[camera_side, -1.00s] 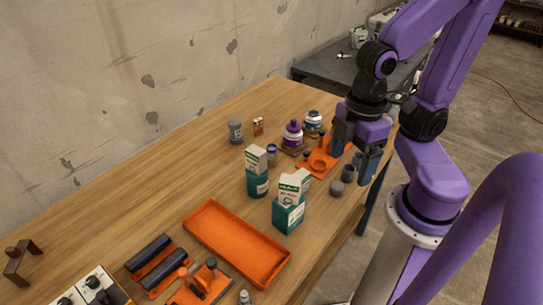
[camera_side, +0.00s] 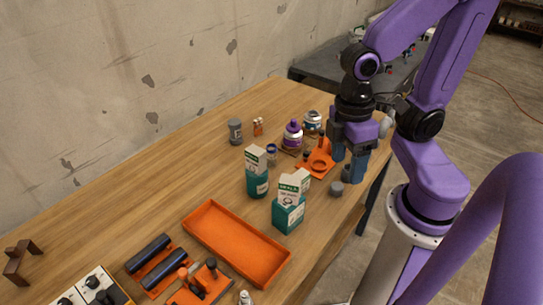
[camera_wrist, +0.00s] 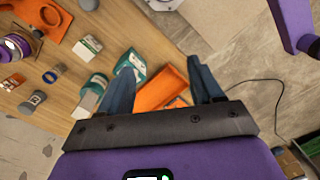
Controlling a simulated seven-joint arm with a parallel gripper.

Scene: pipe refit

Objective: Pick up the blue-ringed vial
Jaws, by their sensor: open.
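The blue-ringed vial appears to be the small clear vial with a blue band (camera_side: 271,154) standing upright behind the white-and-teal cartons in the side view. A small blue-marked piece in the wrist view (camera_wrist: 53,74) looks like the same vial. My gripper (camera_side: 348,170) is open and empty, with its blue fingers pointing down near the right table edge, right of the vial and apart from it. In the wrist view my gripper (camera_wrist: 162,85) has its fingers spread wide, and the vial lies to their left.
An orange ring fixture (camera_side: 318,167), a purple bottle (camera_side: 292,134) and grey caps (camera_side: 336,189) are near my gripper. Teal cartons (camera_side: 288,216) and an orange tray (camera_side: 235,243) stand in front. The back left of the table is clear.

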